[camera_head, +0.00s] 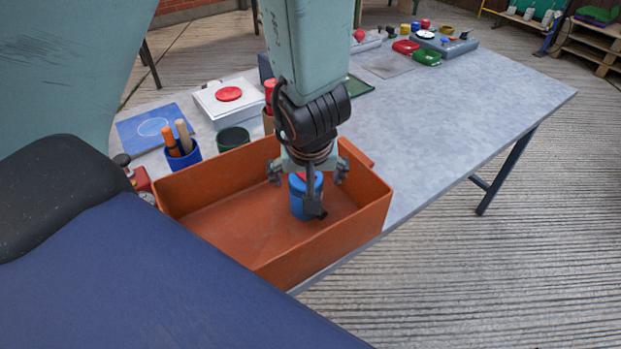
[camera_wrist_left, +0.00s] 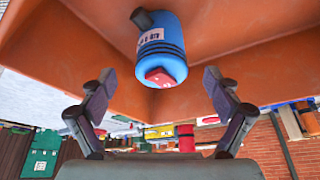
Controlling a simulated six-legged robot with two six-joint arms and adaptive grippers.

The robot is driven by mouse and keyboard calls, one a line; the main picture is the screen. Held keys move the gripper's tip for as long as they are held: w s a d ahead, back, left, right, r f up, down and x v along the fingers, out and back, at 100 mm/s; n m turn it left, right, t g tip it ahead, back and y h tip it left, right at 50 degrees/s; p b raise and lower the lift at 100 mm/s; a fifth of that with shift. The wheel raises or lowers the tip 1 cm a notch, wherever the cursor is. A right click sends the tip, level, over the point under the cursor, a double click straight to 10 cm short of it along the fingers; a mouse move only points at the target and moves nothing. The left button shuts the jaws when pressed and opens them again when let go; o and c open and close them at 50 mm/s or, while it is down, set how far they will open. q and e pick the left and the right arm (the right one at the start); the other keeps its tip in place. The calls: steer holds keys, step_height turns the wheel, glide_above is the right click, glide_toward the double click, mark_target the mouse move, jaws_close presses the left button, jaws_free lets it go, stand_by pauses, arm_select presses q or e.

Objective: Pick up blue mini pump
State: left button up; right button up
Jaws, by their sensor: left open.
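The blue mini pump (camera_head: 298,205) stands inside an orange bin (camera_head: 220,222) on the table, near the bin's right-hand inner corner. In the left wrist view the pump (camera_wrist_left: 162,42) shows a white label, ribbed bands, a dark nozzle and a red part. My left gripper (camera_head: 309,183) reaches down from above into the bin, directly over the pump. Its fingers are open around the pump's top in the head view. In the left wrist view the pump is ahead of the spread fingertips (camera_wrist_left: 160,78), with gaps visible on both sides. My right gripper is not in view.
The bin walls stand close around the gripper. Behind the bin are a blue cup with tools (camera_head: 181,152), a dark green cup (camera_head: 233,137) and a white box with a red disc (camera_head: 229,98). The table's right part (camera_head: 470,110) is clear.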

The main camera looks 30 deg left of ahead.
arm_select(q)
steer(key=b+x, duration=0.1)
steer(key=x, duration=0.2)
steer(key=shift+f+b, duration=0.3)
steer(key=shift+b, duration=0.4)
steer(key=shift+a+f+b, duration=0.1)
steer(key=shift+f+b, duration=0.2)
steer(key=shift+f, duration=0.05)
steer(key=b+x, duration=0.3)
steer(key=shift+w+a+f, duration=0.1)
steer(key=shift+f, duration=0.3)
steer(key=shift+r, duration=0.1)
steer(key=shift+c, duration=0.4)
steer(key=c, duration=1.5)
steer(key=shift+c, duration=0.2)
